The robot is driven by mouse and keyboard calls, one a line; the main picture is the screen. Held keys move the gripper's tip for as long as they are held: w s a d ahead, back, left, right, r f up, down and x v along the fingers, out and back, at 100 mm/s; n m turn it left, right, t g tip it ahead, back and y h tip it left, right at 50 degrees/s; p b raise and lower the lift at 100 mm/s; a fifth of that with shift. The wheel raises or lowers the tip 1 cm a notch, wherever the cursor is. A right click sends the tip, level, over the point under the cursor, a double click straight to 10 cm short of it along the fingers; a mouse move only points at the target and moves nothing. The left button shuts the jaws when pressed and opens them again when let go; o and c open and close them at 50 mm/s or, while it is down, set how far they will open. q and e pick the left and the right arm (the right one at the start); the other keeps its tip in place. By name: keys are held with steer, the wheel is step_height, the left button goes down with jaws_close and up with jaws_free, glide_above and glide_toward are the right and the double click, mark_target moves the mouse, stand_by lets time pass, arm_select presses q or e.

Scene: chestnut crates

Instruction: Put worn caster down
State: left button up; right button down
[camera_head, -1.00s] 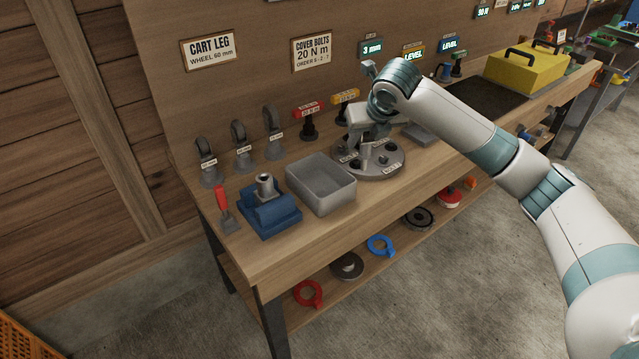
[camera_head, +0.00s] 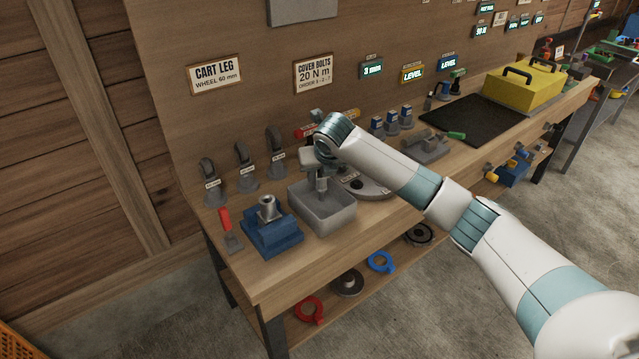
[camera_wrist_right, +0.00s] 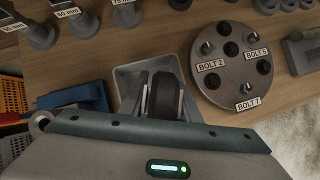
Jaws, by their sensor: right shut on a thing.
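The worn caster (camera_wrist_right: 165,97) shows in the right wrist view as a dark wheel between the two fingers of my right gripper (camera_wrist_right: 162,99). The gripper is shut on it. In the head view my right gripper (camera_head: 322,186) points down over the grey open bin (camera_head: 325,222), its fingertips at about the bin's opening. The bin's rim (camera_wrist_right: 123,72) also shows behind the caster in the wrist view. Whether the caster touches the bin floor is hidden. My left gripper is not in view.
A blue fixture (camera_head: 272,236) with a metal sleeve stands just left of the bin. Several labelled casters, including one at the back (camera_head: 245,170), line the board. A round bolt plate (camera_wrist_right: 232,62) is close right of the bin. A red-handled tool (camera_head: 228,230) lies at the left end.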

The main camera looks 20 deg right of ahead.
steer(key=shift+f+p, duration=0.8)
steer(key=shift+f, duration=1.15)
steer(key=shift+f, duration=0.1)
steer(key=c, duration=1.3)
jaws_free()
steer(key=shift+c, duration=0.2)
steer(key=b+v, duration=0.2)
steer(key=v, duration=1)
